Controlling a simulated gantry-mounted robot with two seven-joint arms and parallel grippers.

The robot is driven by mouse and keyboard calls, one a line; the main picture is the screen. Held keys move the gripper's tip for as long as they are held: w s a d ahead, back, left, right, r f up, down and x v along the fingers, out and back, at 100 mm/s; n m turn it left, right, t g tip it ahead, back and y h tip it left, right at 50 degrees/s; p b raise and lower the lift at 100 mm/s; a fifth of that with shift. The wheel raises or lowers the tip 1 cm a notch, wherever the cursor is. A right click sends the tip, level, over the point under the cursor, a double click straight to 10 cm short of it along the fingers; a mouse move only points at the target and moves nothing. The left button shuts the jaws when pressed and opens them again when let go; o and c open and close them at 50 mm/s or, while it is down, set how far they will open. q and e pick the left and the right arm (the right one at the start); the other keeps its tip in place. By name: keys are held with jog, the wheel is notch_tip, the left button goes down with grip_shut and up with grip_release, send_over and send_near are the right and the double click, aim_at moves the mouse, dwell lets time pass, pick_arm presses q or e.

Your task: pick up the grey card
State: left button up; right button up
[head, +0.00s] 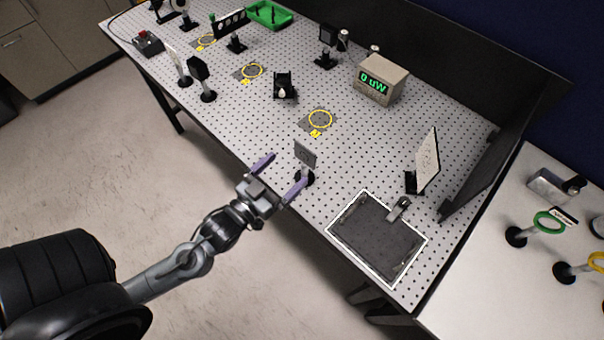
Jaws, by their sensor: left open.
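A small grey card (306,154) stands upright on a round black base near the front edge of the perforated table (380,160). My left gripper (278,172) comes in from the lower left with its two purple fingers spread apart. The fingertips are close to the card, one to its left and one low beside its base, which that finger partly covers. The gripper looks empty. I cannot tell whether a finger touches the card or base. My right gripper is not in view.
A white-outlined dark pad (375,240) holding a small metal item (398,208) lies to the right. A white panel (428,160) stands behind it. A meter box (380,80), yellow rings (320,119) and several black mounts are farther back. A dark wall edges the table.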

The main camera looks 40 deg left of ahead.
aim_at(304, 152)
pick_arm(q)
jog(key=shift+w+a+f, duration=0.1)
jog(key=shift+w+a, duration=0.05)
jog(key=shift+w, duration=1.6)
jog(key=shift+w+a+f, duration=0.1)
jog(key=shift+w+f, duration=0.05)
jog(key=shift+w, duration=1.65)
jog(key=shift+w+a+f, duration=0.1)
jog(key=shift+w+a, duration=0.05)
jog(key=shift+w, duration=1.6)
jog(key=c, duration=1.6)
jog(key=shift+r, duration=0.1)
